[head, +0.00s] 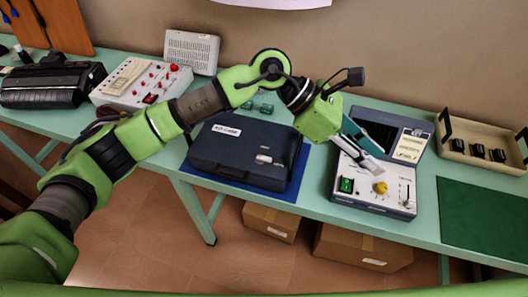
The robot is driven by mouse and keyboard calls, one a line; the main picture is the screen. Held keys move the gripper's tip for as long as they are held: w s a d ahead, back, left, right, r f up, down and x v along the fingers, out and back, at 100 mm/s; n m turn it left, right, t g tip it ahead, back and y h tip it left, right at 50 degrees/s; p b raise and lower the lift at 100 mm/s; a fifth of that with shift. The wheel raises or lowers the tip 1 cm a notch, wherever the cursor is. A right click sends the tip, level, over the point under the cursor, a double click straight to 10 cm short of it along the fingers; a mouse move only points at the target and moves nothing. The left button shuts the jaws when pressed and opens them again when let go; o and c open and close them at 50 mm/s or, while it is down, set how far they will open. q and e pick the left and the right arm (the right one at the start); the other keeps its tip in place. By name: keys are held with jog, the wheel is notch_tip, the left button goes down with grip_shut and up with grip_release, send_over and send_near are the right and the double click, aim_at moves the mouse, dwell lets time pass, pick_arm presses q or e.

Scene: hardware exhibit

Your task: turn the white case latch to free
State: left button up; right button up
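The dark blue case (232,158) lies closed on a blue mat (299,171) in the middle of the bench. Its white latch (263,159) is a small pale piece on the right part of the case; its exact turn is too small to read. My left gripper (374,160) is to the right of the case, apart from the latch, above a grey instrument box (398,197). Its fingers point down and right, near the yellow knob; whether they are open or shut is unclear. My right gripper is not in view.
The instrument box has a yellow knob (380,188), a green switch (347,185) and a raised lid. A beige tray (468,163) with black knobs and a green mat (482,217) lie at right. A white control panel (140,84) and a black case (50,84) stand at left.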

pick_arm(q)
jog(key=w+a+f+m+t+y, duration=0.2)
jog(key=w+a+f+y, duration=0.35)
jog(key=w+a, duration=0.4)
jog(key=r+t+y, duration=0.2)
jog(key=y, duration=0.3)
send_over(264, 157)
notch_tip(264, 157, down, 13)
jog(key=p, duration=0.4)
jog(key=shift+r, duration=0.1)
jog(key=shift+a+f, duration=0.1)
jog(key=shift+f, duration=0.25)
grip_shut()
